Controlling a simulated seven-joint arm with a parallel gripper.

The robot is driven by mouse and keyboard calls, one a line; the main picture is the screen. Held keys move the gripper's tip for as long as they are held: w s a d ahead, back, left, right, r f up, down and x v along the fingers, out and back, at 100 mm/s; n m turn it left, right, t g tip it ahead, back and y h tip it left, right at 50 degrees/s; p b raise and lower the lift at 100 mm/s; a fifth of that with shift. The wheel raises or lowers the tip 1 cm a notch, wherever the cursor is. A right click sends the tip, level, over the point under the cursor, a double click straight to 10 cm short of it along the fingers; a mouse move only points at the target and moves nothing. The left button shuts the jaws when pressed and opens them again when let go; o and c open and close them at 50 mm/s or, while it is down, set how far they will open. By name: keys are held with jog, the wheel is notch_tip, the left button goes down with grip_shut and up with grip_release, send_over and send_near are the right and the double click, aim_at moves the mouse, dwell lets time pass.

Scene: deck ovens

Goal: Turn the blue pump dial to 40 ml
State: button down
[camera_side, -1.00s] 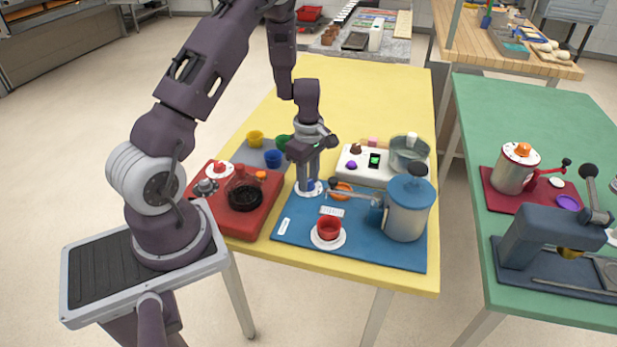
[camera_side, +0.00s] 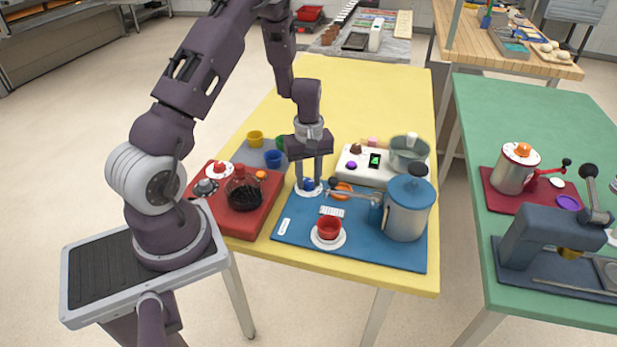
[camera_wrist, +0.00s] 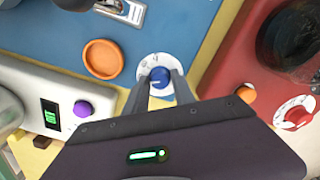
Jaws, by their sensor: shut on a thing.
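The blue pump dial (camera_wrist: 160,75) sits on a round white scale plate (camera_wrist: 157,64) at the corner of the blue board (camera_wrist: 190,22). In the side view the dial (camera_side: 309,184) shows between my fingertips. My gripper (camera_side: 308,182) points down from above, its two fingers on opposite sides of the dial and shut on it. In the wrist view my gripper (camera_wrist: 161,84) shows the fingers along both sides of the dial. The scale's marks are too small to read, so I cannot tell the dial's setting.
A red base with a dark-filled carafe (camera_side: 244,190) is on the left. A white unit (camera_side: 368,165) with a green display stands behind.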

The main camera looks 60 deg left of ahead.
aim_at(308, 181)
jog(key=m, duration=0.4)
jog(key=shift+m, duration=0.3)
jog(key=m, duration=0.4)
jog(key=shift+m, duration=0.3)
jog(key=c, duration=1.1)
grip_release()
jog(key=shift+o, duration=0.2)
notch_tip(308, 181, up, 7)
jog(key=shift+r, duration=0.1)
